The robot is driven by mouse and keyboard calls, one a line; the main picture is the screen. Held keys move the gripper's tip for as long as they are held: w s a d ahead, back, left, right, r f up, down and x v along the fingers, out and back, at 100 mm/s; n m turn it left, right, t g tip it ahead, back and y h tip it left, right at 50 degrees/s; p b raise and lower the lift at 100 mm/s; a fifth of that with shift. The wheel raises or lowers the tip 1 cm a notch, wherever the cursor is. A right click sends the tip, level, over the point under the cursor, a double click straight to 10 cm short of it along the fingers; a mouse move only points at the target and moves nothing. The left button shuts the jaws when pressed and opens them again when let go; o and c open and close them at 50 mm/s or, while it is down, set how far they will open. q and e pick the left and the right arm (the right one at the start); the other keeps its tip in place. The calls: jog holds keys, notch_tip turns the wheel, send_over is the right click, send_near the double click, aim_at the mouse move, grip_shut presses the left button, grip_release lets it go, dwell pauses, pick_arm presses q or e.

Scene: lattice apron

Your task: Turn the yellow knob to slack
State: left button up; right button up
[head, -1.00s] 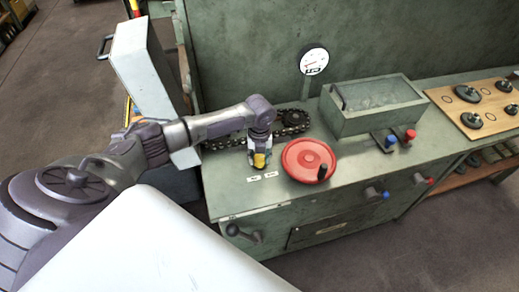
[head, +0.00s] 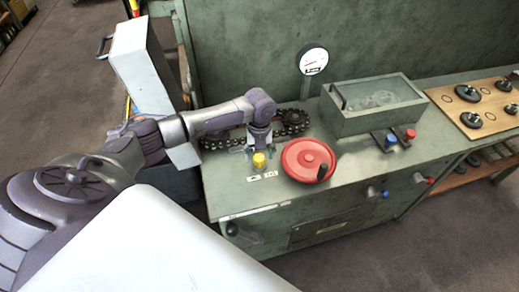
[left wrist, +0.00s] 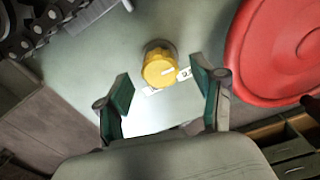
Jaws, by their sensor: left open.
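The yellow knob (head: 259,160) stands on the green bench top, left of the red handwheel (head: 303,160). In the left wrist view the knob (left wrist: 158,72) is a round yellow cap with a small pale mark near its right side. Two small white label plates (head: 262,176) lie in front of it; their text is too small to read. My left gripper (head: 261,142) is open and empty, just behind and above the knob. In the left wrist view its green-padded fingers (left wrist: 162,90) are apart, with the knob ahead between them, not touching. My right gripper is not in view.
A black chain (head: 220,143) runs behind the knob. A dial gauge (head: 313,62) stands behind the handwheel. A green box (head: 373,122), blue and red knobs (head: 391,140) and a wooden board with discs (head: 465,121) are to the right.

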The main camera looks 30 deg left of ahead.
aim_at(260, 157)
pick_arm(q)
notch_tip(260, 157, up, 10)
dwell(0.3)
dwell(0.4)
